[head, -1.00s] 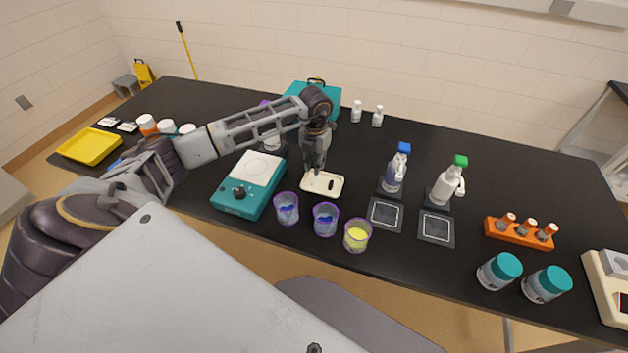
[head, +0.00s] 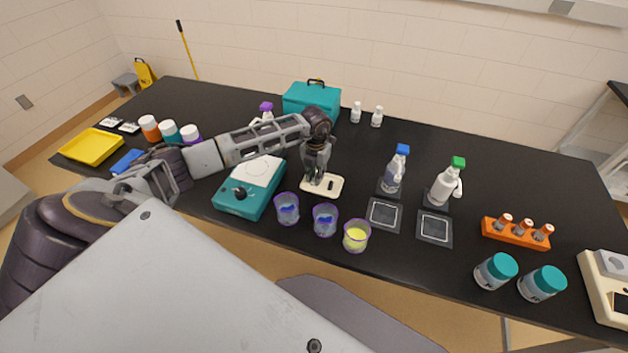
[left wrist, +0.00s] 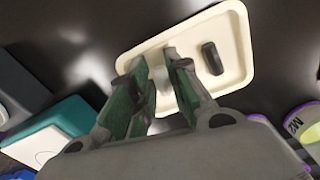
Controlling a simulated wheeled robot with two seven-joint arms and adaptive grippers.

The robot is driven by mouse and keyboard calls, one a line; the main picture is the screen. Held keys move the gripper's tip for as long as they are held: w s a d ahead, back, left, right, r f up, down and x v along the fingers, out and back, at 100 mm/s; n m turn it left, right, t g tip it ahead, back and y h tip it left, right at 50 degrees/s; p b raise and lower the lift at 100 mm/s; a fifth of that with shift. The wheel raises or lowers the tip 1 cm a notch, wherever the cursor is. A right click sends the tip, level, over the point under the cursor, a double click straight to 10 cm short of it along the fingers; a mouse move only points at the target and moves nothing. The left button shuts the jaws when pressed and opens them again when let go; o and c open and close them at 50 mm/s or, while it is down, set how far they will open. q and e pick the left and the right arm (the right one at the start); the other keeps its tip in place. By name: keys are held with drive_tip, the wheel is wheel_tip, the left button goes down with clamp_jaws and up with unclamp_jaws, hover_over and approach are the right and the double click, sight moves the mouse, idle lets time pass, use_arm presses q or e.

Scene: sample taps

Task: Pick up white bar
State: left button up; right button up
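A small cream tray (head: 337,193) lies on the black bench and fills the upper part of the left wrist view (left wrist: 240,30). A pale bar (left wrist: 161,76), which looks like the white bar, is partly visible between my left gripper's fingers (left wrist: 158,62). A dark bar (left wrist: 212,58) lies on the tray to the right of the fingers. My left gripper (head: 315,182) points down at the tray's left part. Its fingers are apart, one on each side of the pale bar; I cannot tell whether they touch it. In the head view the gripper hides the pale bar. My right gripper is not in view.
A teal stirrer (head: 240,201) stands left of the tray. Cups (head: 287,209), (head: 325,219), (head: 356,236) stand in front of it. Spray bottles (head: 393,174), (head: 445,185) stand to the right. A teal case (head: 311,100) is behind the gripper. The bench behind the bottles has free room.

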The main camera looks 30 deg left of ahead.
use_arm(q)
drive_tip(key=shift+f, duration=0.1)
drive_tip(key=shift+c, duration=0.3)
drive_tip(key=c, duration=0.3)
idle(0.3)
wheel_tip(320, 180, up, 10)
drive_tip(key=b, duration=0.1)
drive_tip(key=shift+b, duration=0.4)
idle(0.5)
